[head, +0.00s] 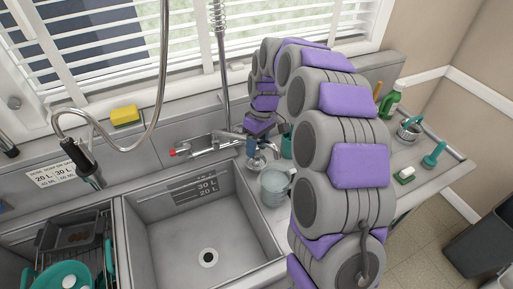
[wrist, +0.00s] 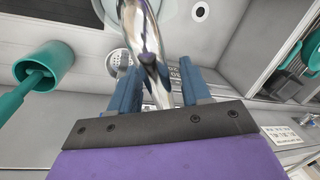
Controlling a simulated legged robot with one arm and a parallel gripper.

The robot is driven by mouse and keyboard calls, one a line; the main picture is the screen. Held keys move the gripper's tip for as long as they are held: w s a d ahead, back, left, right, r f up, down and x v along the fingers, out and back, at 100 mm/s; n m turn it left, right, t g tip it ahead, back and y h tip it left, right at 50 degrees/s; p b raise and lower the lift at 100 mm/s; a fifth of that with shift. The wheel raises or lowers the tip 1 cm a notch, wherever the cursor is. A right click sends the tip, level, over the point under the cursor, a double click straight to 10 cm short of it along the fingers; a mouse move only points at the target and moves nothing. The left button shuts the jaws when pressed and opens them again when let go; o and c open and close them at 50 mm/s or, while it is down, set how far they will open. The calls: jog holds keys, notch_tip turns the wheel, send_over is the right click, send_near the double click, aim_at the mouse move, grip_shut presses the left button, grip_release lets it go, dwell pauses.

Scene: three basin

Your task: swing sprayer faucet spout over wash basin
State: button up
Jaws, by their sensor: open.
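The sprayer faucet (head: 205,146) is mounted on the back wall behind the middle basin, with a tall riser pipe (head: 223,75). Its chrome spout (head: 232,134) points right toward my gripper (head: 257,143); its far end is partly hidden there. In the wrist view, a shiny chrome pipe (wrist: 146,45) passes between the blue fingers of my gripper (wrist: 160,88), which are apart on either side of it. I cannot tell whether either finger touches it. The wash basin (head: 160,245) is empty, with a drain (head: 208,257) in its floor, left of and below my gripper.
A clear jug (head: 273,188) stands at the basin's right rim, close to my arm. A sprayer head (head: 85,160) hangs from a curved hose at left. A dish rack (head: 108,250) fills the left basin. A green bottle (head: 390,99) and brushes stand on the right counter.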

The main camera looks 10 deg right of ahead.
jog(key=shift+f, duration=0.35)
grip_shut()
dwell(0.3)
